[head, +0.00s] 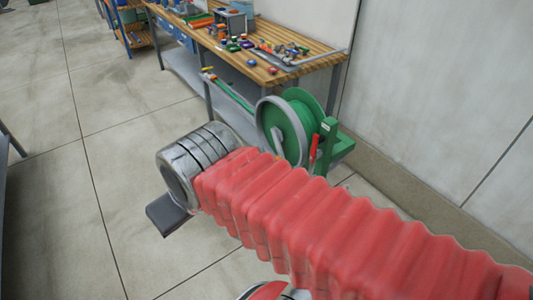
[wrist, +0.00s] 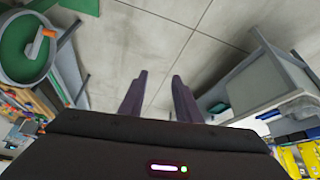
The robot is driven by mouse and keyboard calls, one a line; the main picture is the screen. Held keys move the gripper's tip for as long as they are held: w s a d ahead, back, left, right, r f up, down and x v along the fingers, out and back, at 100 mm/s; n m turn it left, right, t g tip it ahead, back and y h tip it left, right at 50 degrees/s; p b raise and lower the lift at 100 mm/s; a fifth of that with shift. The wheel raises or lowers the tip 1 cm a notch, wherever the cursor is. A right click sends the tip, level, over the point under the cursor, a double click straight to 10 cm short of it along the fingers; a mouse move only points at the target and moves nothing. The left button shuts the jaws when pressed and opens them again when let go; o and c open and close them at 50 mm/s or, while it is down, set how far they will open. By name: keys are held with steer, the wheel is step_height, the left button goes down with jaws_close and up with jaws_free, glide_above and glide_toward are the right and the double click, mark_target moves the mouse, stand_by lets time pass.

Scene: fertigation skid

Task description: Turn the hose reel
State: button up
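The hose reel (head: 283,127) stands on the floor beside the workbench, with a green drum, a pale grey rim and a green frame. A red handle-like part (head: 314,152) shows at its right side. In the wrist view the reel (wrist: 22,60) is at the upper left, with an orange piece (wrist: 36,44) on its face. My gripper (wrist: 160,75) is open, its two dark fingers apart with only floor between them. It is clear of the reel, which lies off to the left in that view. In the head view my red-sleeved arm hides the reel's lower part.
A wooden-topped workbench (head: 322,58) with fittings and tools stands behind the reel. A wall (head: 440,90) runs along the right. Grey equipment (wrist: 265,80) is at the right of the wrist view. The tiled floor (head: 105,170) at left is clear.

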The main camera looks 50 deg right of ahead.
stand_by(0.3)
steer(key=w+d+f+n+h, duration=0.1)
steer(key=w+d+f+h, duration=0.15)
steer(key=d+f, duration=1.35)
steer(key=w+d+f+t+h, duration=0.1)
steer(key=w+d+f, duration=0.3)
steer(key=d+f, duration=1.15)
steer(key=w+d+f+n+h, duration=0.15)
steer(key=w+d+f, duration=0.5)
steer(key=f, duration=1.65)
steer(key=d+r+n+t+h, duration=0.3)
steer(key=r+t, duration=0.2)
steer(key=r, duration=0.2)
steer(key=d+r+n+t+h, duration=0.3)
steer(key=r+n+t+h, duration=0.1)
steer(key=r, duration=0.4)
steer(key=shift+s+t, duration=0.2)
steer(key=shift+t, duration=0.5)
